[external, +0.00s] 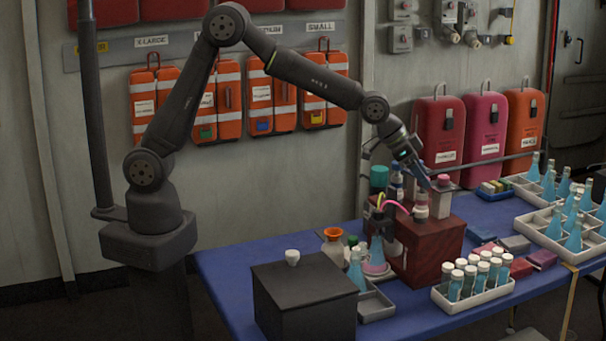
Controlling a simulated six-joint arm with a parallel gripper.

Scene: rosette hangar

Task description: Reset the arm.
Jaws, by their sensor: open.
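My gripper (422,184) is at the end of my dark grey arm, which reaches out from the left over the blue table. It is open and points down and to the right, over the dark red box (425,250). Close to its fingers are a grey block with a pink top (441,194) and several small bottles standing on the red box. The fingers are small and partly overlap these things, so I cannot tell whether they touch. I see nothing held in the gripper.
A black box with a small white cup (292,257) stands at the table's front left. A white rack of vials (474,284) is in front of the red box. Trays of blue flasks (575,238) fill the right. The blue table (235,262) is clear at left.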

